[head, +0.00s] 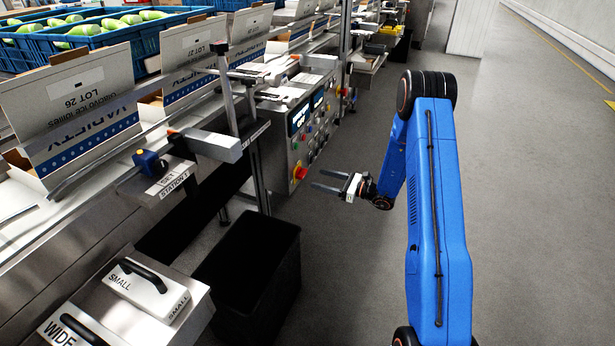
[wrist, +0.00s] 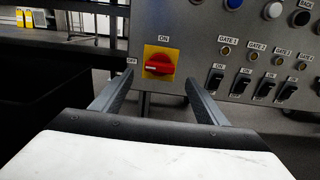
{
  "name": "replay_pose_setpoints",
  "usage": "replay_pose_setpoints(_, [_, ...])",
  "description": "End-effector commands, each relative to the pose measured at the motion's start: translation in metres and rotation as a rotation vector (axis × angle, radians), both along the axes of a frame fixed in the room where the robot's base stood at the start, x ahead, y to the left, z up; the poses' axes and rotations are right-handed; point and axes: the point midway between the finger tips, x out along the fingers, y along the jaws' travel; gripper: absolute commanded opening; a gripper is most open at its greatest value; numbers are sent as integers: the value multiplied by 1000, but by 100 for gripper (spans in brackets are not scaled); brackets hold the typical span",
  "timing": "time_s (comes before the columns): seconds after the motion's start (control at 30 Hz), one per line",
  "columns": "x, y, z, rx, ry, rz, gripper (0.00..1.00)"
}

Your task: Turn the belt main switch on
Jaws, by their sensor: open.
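The belt main switch (wrist: 159,65) is a red rotary knob on a yellow plate. ON is printed above it and OFF to its left. Its handle lies horizontal, with a white mark toward the OFF side. In the head view the red knob (head: 300,172) is low on the control panel's face. My gripper (head: 312,179) is open and empty, its fingers pointing at the panel just right of the knob. In the wrist view the open fingers (wrist: 158,82) reach up on either side of the knob; contact with it does not show.
The steel control panel (wrist: 228,30) also carries buttons, gate indicators and several black switches to the right of the knob. A black bin (head: 250,270) stands on the floor left of my gripper. A Station 1 bracket (head: 170,185) juts out nearby. Floor to the right is clear.

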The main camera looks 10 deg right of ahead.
Motion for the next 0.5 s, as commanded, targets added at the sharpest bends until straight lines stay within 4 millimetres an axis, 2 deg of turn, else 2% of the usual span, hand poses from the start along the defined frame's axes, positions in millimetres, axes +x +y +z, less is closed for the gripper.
replay_pose_setpoints(0.2, [22, 32, 0, 0, -1, 3, 67])
replay_pose_setpoints(0.5, [39, 54, 0, 0, -1, 1, 67])
